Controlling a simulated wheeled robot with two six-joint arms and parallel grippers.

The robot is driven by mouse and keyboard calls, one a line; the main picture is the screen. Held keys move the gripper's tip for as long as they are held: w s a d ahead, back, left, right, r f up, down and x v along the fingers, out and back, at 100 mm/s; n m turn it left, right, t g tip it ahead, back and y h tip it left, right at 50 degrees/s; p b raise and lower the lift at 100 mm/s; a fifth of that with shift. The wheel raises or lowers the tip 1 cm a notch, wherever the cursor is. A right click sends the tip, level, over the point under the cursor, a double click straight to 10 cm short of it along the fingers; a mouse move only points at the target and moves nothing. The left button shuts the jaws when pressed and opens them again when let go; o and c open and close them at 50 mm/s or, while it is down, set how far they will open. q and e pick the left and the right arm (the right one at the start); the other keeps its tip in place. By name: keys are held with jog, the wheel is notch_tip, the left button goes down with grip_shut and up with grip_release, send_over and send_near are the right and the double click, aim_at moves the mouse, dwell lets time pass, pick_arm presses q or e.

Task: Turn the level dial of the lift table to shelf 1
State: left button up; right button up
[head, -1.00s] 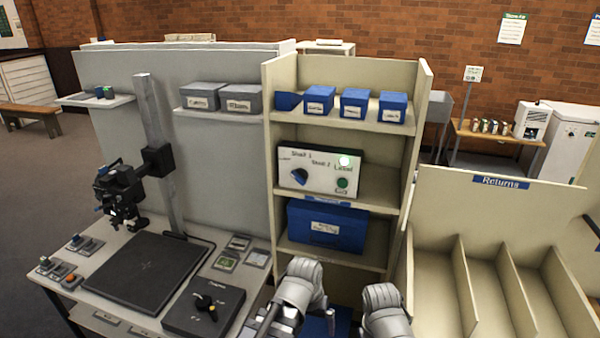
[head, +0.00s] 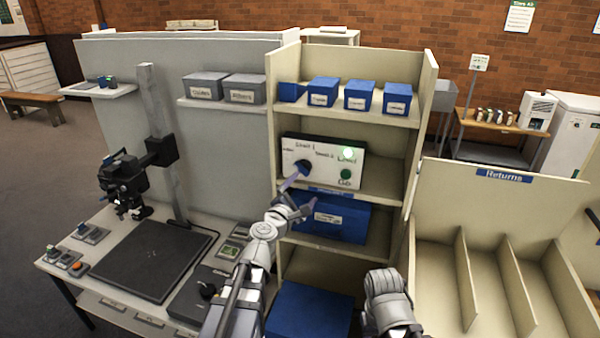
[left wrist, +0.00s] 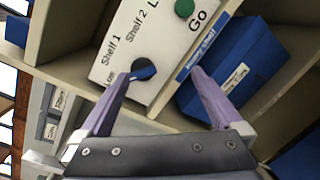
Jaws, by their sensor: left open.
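The level dial (head: 303,167) is a dark blue knob on a white control panel (head: 326,181) in the middle bay of the shelf unit. The panel carries "Shelf 1" and "Shelf 2" labels. In the left wrist view the dial (left wrist: 144,69) lies between the fingertips, closer to the left finger. My left gripper (head: 298,193) is open, its purple fingers apart, just in front of and below the dial. Nothing is held. I cannot tell where the dial points or whether a finger touches it. My right arm shows at the lower right; its gripper is out of view.
A blue box (head: 345,220) sits on the shelf below, close to my left gripper. Small blue boxes (head: 360,96) stand above. A returns rack (head: 500,210) stands at right.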

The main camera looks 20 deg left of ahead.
aim_at(301, 170)
pick_arm(q)
jog(key=shift+w+a+r+n+t+y, duration=0.15)
jog(key=shift+w+a+n+y, duration=0.35)
jog(key=shift+w, duration=0.9)
jog(key=shift+w+a+r+n+t+y, duration=0.2)
jog(key=shift+w+a+n, duration=0.45)
jog(key=shift+w, duration=0.7)
jog(key=shift+w+a+r+n+g+y, duration=0.1)
jog(key=shift+w+a+n+y, duration=0.3)
jog(key=shift+w+n, duration=0.7)
jog(key=shift+w+m, duration=0.25)
jog(key=shift+m, duration=0.1)
jog(key=shift+d, duration=0.1)
jog(key=c, duration=1.3)
